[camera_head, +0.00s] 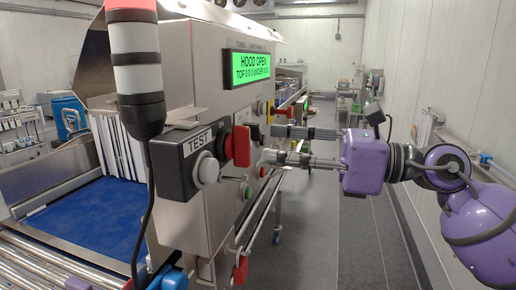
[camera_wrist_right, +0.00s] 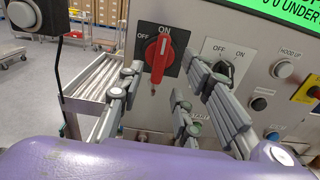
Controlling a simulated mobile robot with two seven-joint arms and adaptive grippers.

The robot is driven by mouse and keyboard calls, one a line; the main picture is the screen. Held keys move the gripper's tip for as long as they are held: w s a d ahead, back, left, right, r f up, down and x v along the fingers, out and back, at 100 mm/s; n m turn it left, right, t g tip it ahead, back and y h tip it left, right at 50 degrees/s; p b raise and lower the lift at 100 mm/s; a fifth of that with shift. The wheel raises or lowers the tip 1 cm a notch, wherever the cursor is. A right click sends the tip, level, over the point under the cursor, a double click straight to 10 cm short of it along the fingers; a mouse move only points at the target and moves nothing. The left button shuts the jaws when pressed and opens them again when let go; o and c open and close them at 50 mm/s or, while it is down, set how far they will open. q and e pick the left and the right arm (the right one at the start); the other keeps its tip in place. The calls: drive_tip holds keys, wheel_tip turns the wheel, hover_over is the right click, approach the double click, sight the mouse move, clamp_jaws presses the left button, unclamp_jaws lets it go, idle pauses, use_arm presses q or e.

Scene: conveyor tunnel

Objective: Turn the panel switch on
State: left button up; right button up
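The front panel (camera_head: 190,235) carries a red rotary switch handle (camera_head: 241,147). In the right wrist view the red handle (camera_wrist_right: 158,55) stands near upright on a black plate marked OFF at left and ON at top. To its right is a dark selector knob (camera_wrist_right: 222,67) on a pale plate, also marked OFF and ON. My right gripper (camera_head: 268,145) is open and empty, its fingers pointing at the panel. In the wrist view the open right gripper (camera_wrist_right: 165,85) has fingers on both sides below the red handle, with no clear contact. My left gripper is not in view.
A black TEST box (camera_head: 185,165) with a grey button juts out from the panel's near side, beside a stack light (camera_head: 135,70). A green display (camera_head: 252,67) reads HOOD OPEN. A blue conveyor belt (camera_head: 85,220) lies left. The aisle floor (camera_head: 325,240) is clear.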

drive_tip(key=v, duration=0.6)
drive_tip(key=shift+d, duration=0.2)
